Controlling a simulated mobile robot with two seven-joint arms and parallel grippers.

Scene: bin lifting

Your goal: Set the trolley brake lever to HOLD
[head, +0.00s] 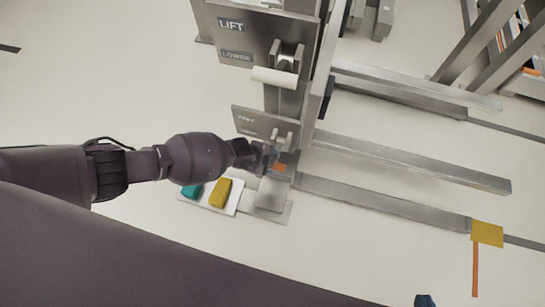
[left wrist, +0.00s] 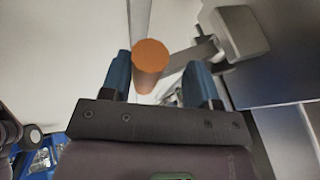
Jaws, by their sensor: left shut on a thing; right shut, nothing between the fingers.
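The brake panel (head: 240,120) is a grey plate low on the trolley, with two small labels too blurred to read surely. My left arm reaches in from the left to the lever beside it. My left gripper (left wrist: 160,82) is shut on the brake lever's orange round knob (left wrist: 151,56), which stands between its blue fingers in the left wrist view. In the head view the orange knob (head: 279,168) shows at the end of the dark wrist; the left fingers are mostly hidden there. My right gripper (head: 424,300) shows only as a blue tip at the bottom edge, shut and empty.
Above is a LIFT/LOWER panel (head: 234,40) with a pale roller handle (head: 275,77). Teal (head: 192,190) and yellow (head: 221,192) pedals lie below the brake. Floor at left is clear.

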